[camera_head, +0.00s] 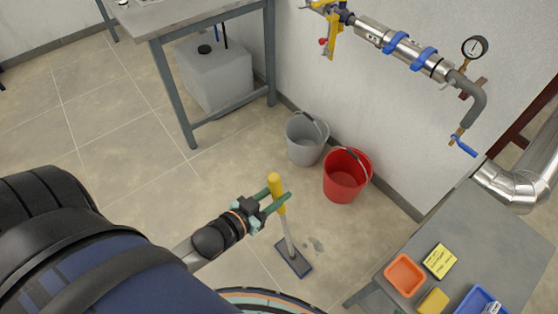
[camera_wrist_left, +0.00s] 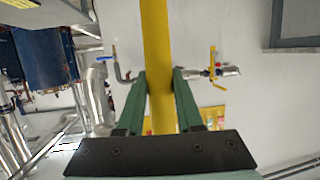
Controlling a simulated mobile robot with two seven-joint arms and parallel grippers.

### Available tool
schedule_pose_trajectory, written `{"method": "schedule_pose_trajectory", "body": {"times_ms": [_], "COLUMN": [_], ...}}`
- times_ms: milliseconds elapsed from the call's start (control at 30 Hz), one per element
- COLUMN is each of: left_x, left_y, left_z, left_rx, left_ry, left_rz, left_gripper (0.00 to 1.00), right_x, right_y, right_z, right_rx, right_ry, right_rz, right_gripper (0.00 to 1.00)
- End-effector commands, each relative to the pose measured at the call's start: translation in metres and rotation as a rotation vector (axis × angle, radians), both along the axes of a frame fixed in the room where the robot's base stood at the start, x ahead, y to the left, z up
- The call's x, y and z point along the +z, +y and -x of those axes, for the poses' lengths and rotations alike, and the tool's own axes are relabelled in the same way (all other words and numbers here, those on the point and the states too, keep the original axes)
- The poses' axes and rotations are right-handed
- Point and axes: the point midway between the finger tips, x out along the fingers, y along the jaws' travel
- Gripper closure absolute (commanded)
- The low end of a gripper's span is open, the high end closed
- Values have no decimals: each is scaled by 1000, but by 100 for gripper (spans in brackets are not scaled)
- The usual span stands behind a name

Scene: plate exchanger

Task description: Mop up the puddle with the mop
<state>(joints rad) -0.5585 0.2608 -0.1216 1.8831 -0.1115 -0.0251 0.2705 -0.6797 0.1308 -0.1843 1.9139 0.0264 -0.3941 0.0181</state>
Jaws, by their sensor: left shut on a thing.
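The mop has a yellow grip (camera_head: 277,191), a pale shaft and a flat dark head (camera_head: 294,259) on the tiled floor. My left gripper (camera_head: 278,199) is shut on the yellow grip, and the mop stands nearly upright, slightly tilted. In the left wrist view the yellow handle (camera_wrist_left: 157,60) passes between the green fingers of my left gripper (camera_wrist_left: 160,98). The puddle (camera_head: 316,244) shows as a small dark wet patch on the floor, just right of the mop head. My right gripper is not in view.
A grey bucket (camera_head: 305,140) and a red bucket (camera_head: 346,176) stand by the wall beyond the mop. A grey table (camera_head: 490,222) with an orange tray (camera_head: 404,274) is at the right. A workbench (camera_head: 174,20) stands at the upper left over a whitish tank (camera_head: 213,78). Floor left of the buckets is clear.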

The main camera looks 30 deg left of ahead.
Motion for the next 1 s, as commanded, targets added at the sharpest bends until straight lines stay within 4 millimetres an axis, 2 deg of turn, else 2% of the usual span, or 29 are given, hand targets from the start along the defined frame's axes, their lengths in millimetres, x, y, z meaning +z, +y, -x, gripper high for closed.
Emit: {"method": "schedule_pose_trajectory", "body": {"times_ms": [33, 267, 700, 1000], "left_x": [12, 26, 44, 48], "left_y": [-1, -1, -1, -1], "left_z": [-3, -3, -3, -3], "left_rx": [-2, -1, -2, -2], "left_ry": [-16, -18, -18, -17], "left_rz": [4, 6, 5, 5], "left_gripper": [100, 100, 100, 100], "right_x": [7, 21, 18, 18], "right_y": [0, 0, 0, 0], "right_z": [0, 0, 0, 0], "right_rx": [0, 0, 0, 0], "right_ry": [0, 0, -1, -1], "right_rz": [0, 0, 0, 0], "right_gripper": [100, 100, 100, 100]}}
